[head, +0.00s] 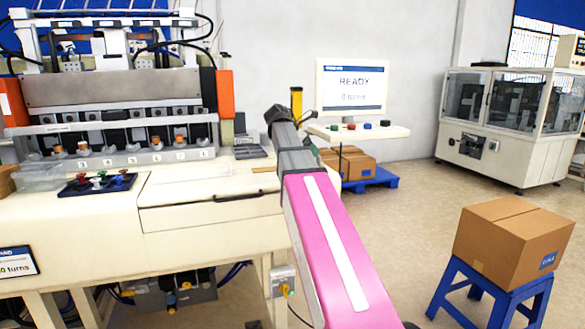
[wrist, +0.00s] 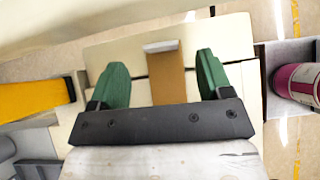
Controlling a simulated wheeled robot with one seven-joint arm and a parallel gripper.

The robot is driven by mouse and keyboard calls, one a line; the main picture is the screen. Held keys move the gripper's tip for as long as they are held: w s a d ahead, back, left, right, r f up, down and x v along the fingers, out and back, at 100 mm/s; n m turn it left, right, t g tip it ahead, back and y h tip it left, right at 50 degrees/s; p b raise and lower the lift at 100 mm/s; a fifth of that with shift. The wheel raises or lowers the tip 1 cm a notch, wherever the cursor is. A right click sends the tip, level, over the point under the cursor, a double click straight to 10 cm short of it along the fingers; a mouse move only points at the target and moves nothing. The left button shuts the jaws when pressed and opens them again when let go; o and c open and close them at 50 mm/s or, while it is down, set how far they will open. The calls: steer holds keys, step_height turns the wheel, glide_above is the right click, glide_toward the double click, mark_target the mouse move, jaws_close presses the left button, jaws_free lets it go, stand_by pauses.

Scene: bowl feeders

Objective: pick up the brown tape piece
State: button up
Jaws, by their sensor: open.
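The brown tape piece (wrist: 166,78) is a flat brown strip in the wrist view. It runs away from the gripper's dark crossbar and has a pale whitish patch at its far end. My gripper (wrist: 168,72) is open, with one green finger on each side of the strip and a gap on both sides. The strip's near end is hidden behind the crossbar. I cannot tell the height of the fingers above it.
The cream bench (head: 190,190) carries a machine with numbered stations at the left. A dark tray (head: 97,184) with coloured pieces lies on it. A yellow post (head: 296,103) stands behind my arm; a monitor (head: 352,87) is to its right. A yellow part (wrist: 38,97) shows at the wrist view's left.

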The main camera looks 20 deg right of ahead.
steer(key=x, duration=0.5)
steer(key=c, duration=1)
steer(key=shift+r, duration=0.15)
